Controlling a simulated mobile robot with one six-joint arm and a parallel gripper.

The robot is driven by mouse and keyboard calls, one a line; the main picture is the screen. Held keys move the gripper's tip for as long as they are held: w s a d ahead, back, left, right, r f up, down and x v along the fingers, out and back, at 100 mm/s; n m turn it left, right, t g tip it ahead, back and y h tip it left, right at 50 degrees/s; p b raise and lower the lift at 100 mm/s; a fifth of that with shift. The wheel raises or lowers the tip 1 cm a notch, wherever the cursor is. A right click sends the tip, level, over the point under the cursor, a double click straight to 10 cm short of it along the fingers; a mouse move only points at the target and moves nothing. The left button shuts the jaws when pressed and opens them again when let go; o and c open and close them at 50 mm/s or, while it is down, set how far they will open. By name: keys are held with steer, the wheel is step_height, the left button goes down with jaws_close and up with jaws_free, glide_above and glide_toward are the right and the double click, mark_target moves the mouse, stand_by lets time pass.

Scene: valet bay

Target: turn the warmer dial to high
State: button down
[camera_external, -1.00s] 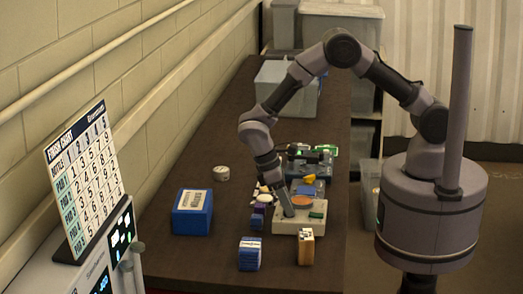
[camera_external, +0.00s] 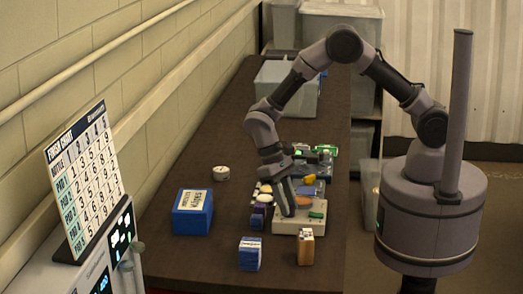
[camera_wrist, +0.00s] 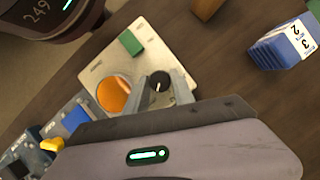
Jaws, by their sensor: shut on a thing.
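The warmer (camera_external: 314,228) is a cream-coloured box on the dark table, with an orange round plate (camera_wrist: 114,94) and a green block-like part (camera_wrist: 131,43) on its top. The warmer dial (camera_wrist: 159,80) is a small dark round knob with a light pointer mark, seen in the wrist view at the warmer's edge. My gripper (camera_wrist: 163,84) is shut on the dial, one finger on each side of it. In the external view my gripper (camera_external: 289,213) comes down onto the warmer's left part and hides the dial. I cannot read any markings around the dial.
A blue box with a white label (camera_external: 193,212) stands to the left. A blue-and-white stack (camera_external: 250,254) and a tan block (camera_external: 306,247) stand in front of the warmer. Several small items crowd behind it. A grey bin (camera_external: 287,88) is at the back.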

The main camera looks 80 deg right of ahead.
stand_by(0.4)
steer(key=c, duration=1.1)
jaws_free()
steer(key=p+v, duration=0.4)
steer(key=v, duration=1.3)
steer(key=shift+w+r+p, duration=0.1)
steer(key=shift+r+p, duration=0.1)
steer(key=shift+p, duration=0.15)
